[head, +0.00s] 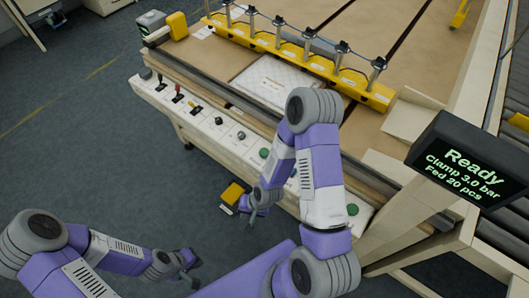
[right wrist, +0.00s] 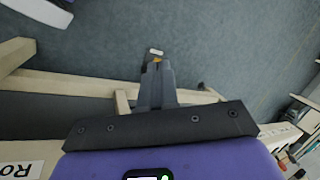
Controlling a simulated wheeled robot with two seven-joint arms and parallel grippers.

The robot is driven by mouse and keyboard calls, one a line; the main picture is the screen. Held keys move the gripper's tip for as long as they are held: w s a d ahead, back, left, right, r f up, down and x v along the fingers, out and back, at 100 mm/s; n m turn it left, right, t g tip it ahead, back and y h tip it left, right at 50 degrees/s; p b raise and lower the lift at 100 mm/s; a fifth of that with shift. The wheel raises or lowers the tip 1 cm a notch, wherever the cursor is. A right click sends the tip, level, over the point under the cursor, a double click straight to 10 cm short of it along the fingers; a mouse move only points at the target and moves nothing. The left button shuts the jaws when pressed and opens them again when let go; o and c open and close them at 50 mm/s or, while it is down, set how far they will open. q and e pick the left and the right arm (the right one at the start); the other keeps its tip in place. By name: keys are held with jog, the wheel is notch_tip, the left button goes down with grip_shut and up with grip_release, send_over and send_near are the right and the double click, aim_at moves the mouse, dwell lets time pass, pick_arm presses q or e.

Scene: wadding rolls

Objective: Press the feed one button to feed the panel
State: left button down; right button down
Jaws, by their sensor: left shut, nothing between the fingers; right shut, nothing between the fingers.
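The control strip (head: 215,125) along the machine's front edge carries several levers, knobs and green buttons. One green button (head: 264,153) shows left of my right arm, and another (head: 352,210) shows right of it. Labels are too small to read, so I cannot tell which is feed one. A white quilted panel (head: 268,82) lies on the table beside the yellow clamp bar. My right gripper (head: 252,212) is shut and empty, in front of the strip and apart from the buttons; its fingers also show in the right wrist view (right wrist: 157,68). My left gripper (head: 192,268) is shut and empty at lower left.
A display (head: 467,172) reads Ready, Clamp 3.0 bar, Fed 20 pcs. The yellow clamp bar (head: 300,62) crosses the brown table. A yellow object (head: 232,193) is beside my right gripper. The grey floor (head: 90,140) at left is clear.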

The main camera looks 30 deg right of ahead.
jog(key=w+d+r+m+t+h+b, duration=0.3)
jog(key=w+d+r+m+t, duration=0.4)
jog(key=w+d+r+m, duration=0.8)
notch_tip(320, 180, up, 3)
jog(key=d+m+b, duration=0.1)
jog(key=d+m, duration=0.1)
jog(key=m, duration=0.2)
jog(key=shift+w, duration=0.25)
jog(key=shift+f, duration=0.2)
jog(key=b, duration=0.8)
send_over(265, 154)
notch_tip(265, 154, down, 8)
jog(key=shift+d+r, duration=0.1)
jog(key=shift+f, duration=0.4)
jog(key=shift+f+b, duration=0.4)
